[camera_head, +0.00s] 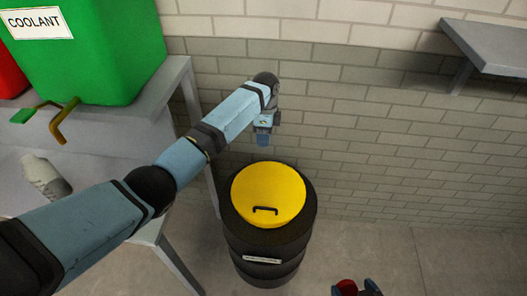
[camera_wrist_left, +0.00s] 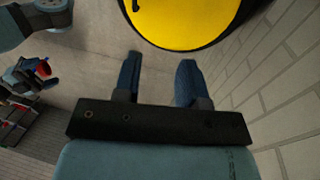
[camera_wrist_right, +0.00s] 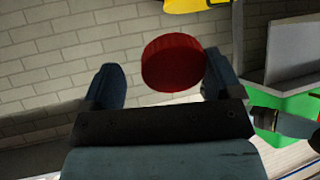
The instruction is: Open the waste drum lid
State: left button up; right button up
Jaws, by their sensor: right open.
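The waste drum (camera_head: 265,245) is black with a white label and stands on the floor by the wall. Its round yellow lid (camera_head: 268,190) lies flat on top, closed, with a black handle (camera_head: 265,210) near its front edge. The lid also shows at the top of the left wrist view (camera_wrist_left: 185,22). My left gripper (camera_head: 263,142) is above the lid's back edge, apart from the handle; its fingers (camera_wrist_left: 158,75) are spread and empty. My right gripper (camera_head: 357,288) is low, right of the drum. Its fingers (camera_wrist_right: 163,82) are apart, with a red round piece (camera_wrist_right: 172,62) between or just beyond them.
A grey table (camera_head: 180,75) at left holds a green coolant container (camera_head: 90,50), a red container (camera_head: 10,75) and a pale bottle (camera_head: 45,175). A grey shelf (camera_head: 490,45) juts from the brick wall at upper right. The floor right of the drum is clear.

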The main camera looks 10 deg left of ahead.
jog(key=shift+f, duration=0.15)
pick_arm(q)
jog(key=r, duration=0.3)
jog(key=shift+w+r, duration=0.25)
jog(key=shift+w, duration=0.05)
jog(key=s+a+f+n+t+h+p, duration=0.3)
jog(key=s+f+n+t, duration=0.4)
jog(key=s+f, duration=1.15)
jog(key=s+a+r+n+t+p, duration=0.1)
jog(key=s+a+r+n+t, duration=0.2)
jog(key=s, duration=0.7)
jog(key=s+a+r+n+t+p, duration=0.2)
jog(key=s+a+n, duration=0.3)
jog(key=s, duration=0.5)
jog(key=shift+a+r+t, duration=0.45)
jog(key=shift+r+t, duration=0.15)
jog(key=shift+r, duration=0.25)
pick_arm(e)
jog(key=w+d+r+m+h, duration=0.1)
jog(key=w+r, duration=0.4)
jog(key=r, duration=0.4)
jog(key=w+d+r+m+h, duration=0.1)
jog(key=w+d+r, duration=0.1)
jog(key=w+r, duration=0.3)
jog(key=w+d+r+m+h, duration=0.1)
jog(key=w+r, duration=0.5)
jog(key=r, duration=0.8)
jog(key=shift+d, duration=0.4)
